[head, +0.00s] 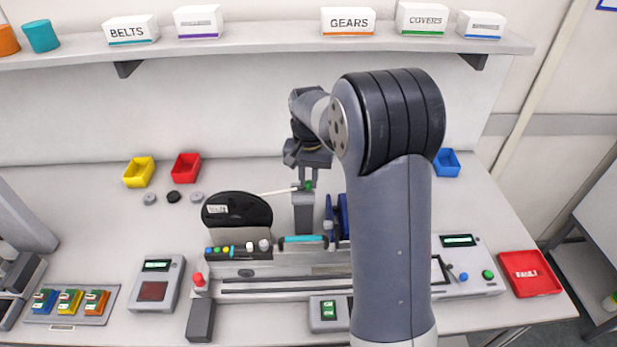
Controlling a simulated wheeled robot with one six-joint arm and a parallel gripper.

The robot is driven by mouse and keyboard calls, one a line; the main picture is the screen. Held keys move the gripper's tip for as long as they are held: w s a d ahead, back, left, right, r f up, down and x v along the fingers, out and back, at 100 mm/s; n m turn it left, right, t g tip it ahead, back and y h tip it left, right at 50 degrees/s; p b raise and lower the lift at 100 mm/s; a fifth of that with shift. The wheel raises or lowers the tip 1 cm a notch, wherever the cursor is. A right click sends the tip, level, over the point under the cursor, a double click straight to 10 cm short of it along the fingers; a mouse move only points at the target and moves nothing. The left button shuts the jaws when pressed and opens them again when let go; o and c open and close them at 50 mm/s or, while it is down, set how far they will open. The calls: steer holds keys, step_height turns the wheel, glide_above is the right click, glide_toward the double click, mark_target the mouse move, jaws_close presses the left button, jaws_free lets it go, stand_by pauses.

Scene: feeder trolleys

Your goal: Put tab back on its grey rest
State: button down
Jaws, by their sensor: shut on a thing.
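My gripper (308,182) is in the middle of the head view, pointing down and shut on the tab. A small green part (310,186) shows at its fingertips, and a thin pale strip (277,192) sticks out to the left at that height. I cannot tell which of these is the tab itself. A grey upright block (303,214), which looks like the grey rest, stands just below the fingertips. I cannot tell whether the held thing touches the block's top.
A black rounded reel cover (237,209) stands close on the left, and blue upright parts (342,215) close on the right. The long grey feeder (270,270) lies in front. Yellow (139,172) and red (186,167) bins stand behind left. My arm hides the table's right middle.

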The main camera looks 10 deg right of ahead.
steer(key=shift+f, duration=0.15)
steer(key=c, duration=1.3)
jaws_free()
step_height(320, 180, up, 11)
steer(key=shift+f+b, duration=0.1)
steer(key=shift+b, duration=0.55)
step_height(320, 180, down, 11)
steer(key=shift+r+p, duration=0.2)
steer(key=shift+p, duration=0.4)
steer(key=shift+r, duration=0.1)
